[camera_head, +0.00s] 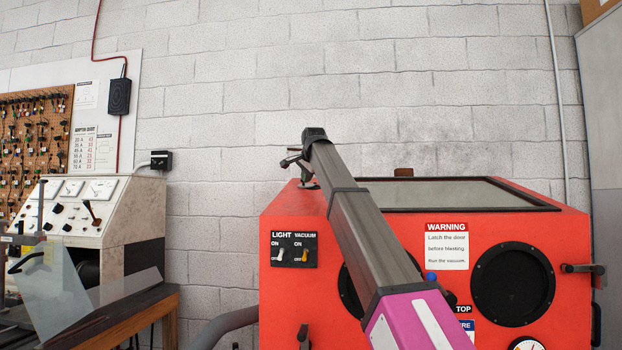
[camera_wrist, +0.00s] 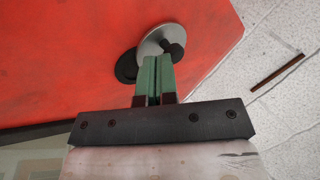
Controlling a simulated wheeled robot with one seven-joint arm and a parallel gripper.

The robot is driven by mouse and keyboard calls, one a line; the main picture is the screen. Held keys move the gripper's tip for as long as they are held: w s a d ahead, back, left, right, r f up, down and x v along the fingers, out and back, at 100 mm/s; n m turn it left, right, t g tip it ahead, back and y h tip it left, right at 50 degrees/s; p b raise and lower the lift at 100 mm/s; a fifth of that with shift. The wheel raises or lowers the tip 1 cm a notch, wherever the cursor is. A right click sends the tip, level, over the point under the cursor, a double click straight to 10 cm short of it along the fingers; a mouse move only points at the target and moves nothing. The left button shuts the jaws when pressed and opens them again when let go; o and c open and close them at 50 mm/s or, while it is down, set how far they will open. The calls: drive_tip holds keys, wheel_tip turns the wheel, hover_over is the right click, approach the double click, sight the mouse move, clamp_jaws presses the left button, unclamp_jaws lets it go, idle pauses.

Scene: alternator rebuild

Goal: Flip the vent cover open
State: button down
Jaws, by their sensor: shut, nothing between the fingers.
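The vent cover (camera_wrist: 152,40) is a round, light grey metal disc with a black knob, on the red top of the blasting cabinet in the wrist view. A dark round shape (camera_wrist: 124,68) shows at its lower left; I cannot tell whether it is the vent opening or a shadow. My gripper (camera_wrist: 155,60) has its green fingers shut and empty, with the tips at the disc's near edge. I cannot tell if they touch it. In the head view, my gripper (camera_head: 292,162) is over the cabinet's left rear top, with a small part of the vent cover (camera_head: 309,185) below it.
The red cabinet (camera_head: 400,270) has a window (camera_head: 450,194) in its top, right of my arm, and a latch (camera_head: 582,268) on its right side. A white wall stands behind. A test bench (camera_head: 90,220) is at left, with an open gap between.

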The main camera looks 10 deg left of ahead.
sight(301, 186)
drive_tip(key=m+h, duration=0.1)
drive_tip(key=w+a+m, duration=0.1)
drive_tip(key=m, duration=0.1)
drive_tip(key=a+m+h, duration=0.1)
drive_tip(key=m, duration=0.1)
drive_tip(key=shift+w+r+t+h, duration=0.25)
drive_tip(key=shift+t+h, duration=0.05)
drive_tip(key=shift+t, duration=0.1)
drive_tip(key=shift+w+a+m, duration=0.15)
drive_tip(key=shift+m, duration=0.15)
drive_tip(key=shift+w+a, duration=0.15)
